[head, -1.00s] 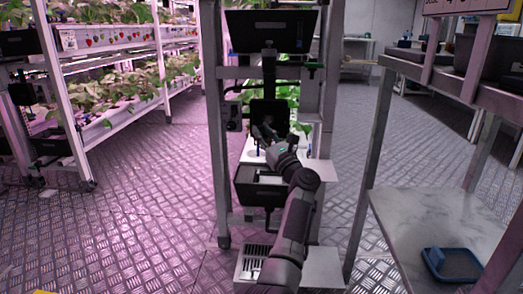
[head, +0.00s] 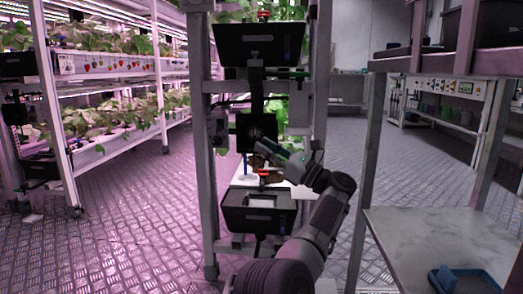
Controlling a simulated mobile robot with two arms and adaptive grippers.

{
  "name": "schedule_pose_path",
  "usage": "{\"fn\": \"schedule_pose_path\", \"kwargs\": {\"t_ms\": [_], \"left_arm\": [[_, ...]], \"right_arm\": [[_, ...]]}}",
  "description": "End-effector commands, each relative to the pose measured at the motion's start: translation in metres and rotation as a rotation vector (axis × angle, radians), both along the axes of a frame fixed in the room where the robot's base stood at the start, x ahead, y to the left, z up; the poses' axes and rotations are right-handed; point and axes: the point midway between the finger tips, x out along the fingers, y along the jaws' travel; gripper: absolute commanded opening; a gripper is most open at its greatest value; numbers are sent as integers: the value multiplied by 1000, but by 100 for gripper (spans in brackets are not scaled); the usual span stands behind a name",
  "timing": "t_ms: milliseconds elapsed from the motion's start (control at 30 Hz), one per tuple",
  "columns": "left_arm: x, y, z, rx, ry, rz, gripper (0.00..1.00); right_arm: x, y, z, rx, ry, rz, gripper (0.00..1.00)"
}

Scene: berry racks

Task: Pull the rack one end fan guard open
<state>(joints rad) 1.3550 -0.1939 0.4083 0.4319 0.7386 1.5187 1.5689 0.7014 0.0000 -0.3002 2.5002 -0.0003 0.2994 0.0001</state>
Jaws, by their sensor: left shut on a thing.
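The end of the rack (head: 204,150) stands upright in the middle of the head view. Its fan guard (head: 251,124), a small dark square panel, is at mid height between two black bins. My left arm rises from the bottom, bends, and reaches up-left to the panel. My left gripper (head: 262,148) is shut at the panel's lower right part, apparently on the guard. The fingertips are small and dark against it, so the exact contact is hard to make out. I cannot tell how far the guard is swung out. My right gripper is not in view.
A black bin (head: 258,54) is above the guard and another black bin (head: 244,219) is below it. A metal table (head: 400,235) with a blue tray (head: 460,281) stands close on the right. Planted racks (head: 62,130) stand at left. The floor between is clear.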

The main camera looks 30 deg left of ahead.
Motion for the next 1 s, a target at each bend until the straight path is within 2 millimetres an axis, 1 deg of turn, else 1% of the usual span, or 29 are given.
{"fn": "schedule_pose_path", "kwargs": {"t_ms": [400,433,567,600,867,1000], "left_arm": [[0,-1,0,-1,1,5,0],[0,-1,0,-1,1,5,24],[0,-1,0,-1,1,5,46],[0,-1,0,-1,1,5,49],[0,-2,0,-1,0,4,49],[0,-1,10,-1,-1,4,49]], "right_arm": [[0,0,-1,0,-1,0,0],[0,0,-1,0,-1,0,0],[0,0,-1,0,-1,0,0],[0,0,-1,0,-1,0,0],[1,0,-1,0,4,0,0],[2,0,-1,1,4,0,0]]}}
